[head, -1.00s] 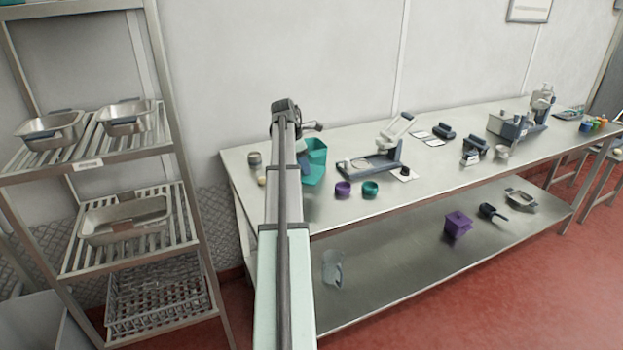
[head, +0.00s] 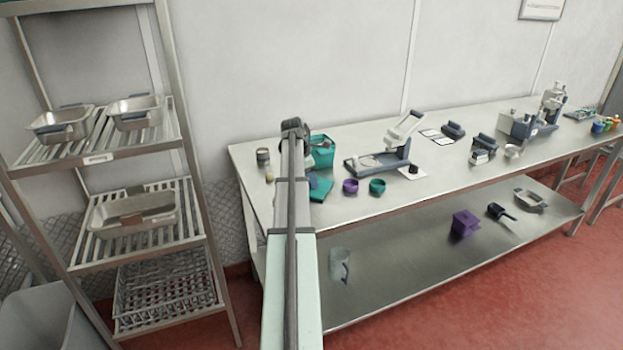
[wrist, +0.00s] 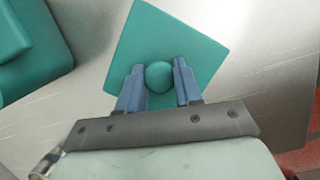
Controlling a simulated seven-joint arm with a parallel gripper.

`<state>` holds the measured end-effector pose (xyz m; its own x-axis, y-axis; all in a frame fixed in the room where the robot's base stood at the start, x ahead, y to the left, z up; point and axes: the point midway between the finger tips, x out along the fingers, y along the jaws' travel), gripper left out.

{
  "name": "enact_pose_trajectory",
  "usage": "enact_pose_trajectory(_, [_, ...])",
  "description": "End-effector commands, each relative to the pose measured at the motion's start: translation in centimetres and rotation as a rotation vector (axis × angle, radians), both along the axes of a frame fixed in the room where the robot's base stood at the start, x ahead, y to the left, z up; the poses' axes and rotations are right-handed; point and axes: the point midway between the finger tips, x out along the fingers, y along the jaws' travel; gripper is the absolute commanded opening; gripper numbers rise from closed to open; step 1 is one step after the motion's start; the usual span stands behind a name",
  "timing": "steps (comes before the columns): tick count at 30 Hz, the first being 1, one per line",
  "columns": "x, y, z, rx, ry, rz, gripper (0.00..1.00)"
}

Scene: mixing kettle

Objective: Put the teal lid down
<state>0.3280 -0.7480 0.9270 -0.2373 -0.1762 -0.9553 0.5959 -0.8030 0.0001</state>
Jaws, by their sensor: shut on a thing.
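The teal lid (head: 321,189) is a flat square plate with a round knob (wrist: 159,76) at its middle. My gripper (wrist: 157,84) is shut on the knob, a blue finger on each side. In the head view the lid is low at the table's near left part, in front of the teal container (head: 322,158), and my arm hides part of it. Whether the lid touches the table cannot be told. The teal container also shows at the upper left of the wrist view (wrist: 30,55), apart from the lid.
The steel table (head: 340,215) has a purple cup (head: 350,187) and a small teal cup (head: 377,187) right of the lid. A grey-blue device (head: 375,164) stands behind them. A small grey jar (head: 263,157) is at the left. Bare steel lies around the lid in the wrist view.

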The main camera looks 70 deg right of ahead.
Motion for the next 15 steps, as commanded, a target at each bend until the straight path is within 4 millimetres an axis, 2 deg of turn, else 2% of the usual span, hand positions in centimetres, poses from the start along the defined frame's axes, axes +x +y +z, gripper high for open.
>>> enact_pose_trajectory(1, [-0.01, 0.01, -0.07, 0.0, 0.0, 0.0, 0.36])
enact_pose_trajectory(9, [0.0, 0.0, -0.03, 0.0, 0.0, 0.0, 0.6])
enact_pose_trajectory(15, [-0.01, 0.01, 0.0, 0.0, 0.0, 0.0, 0.6])
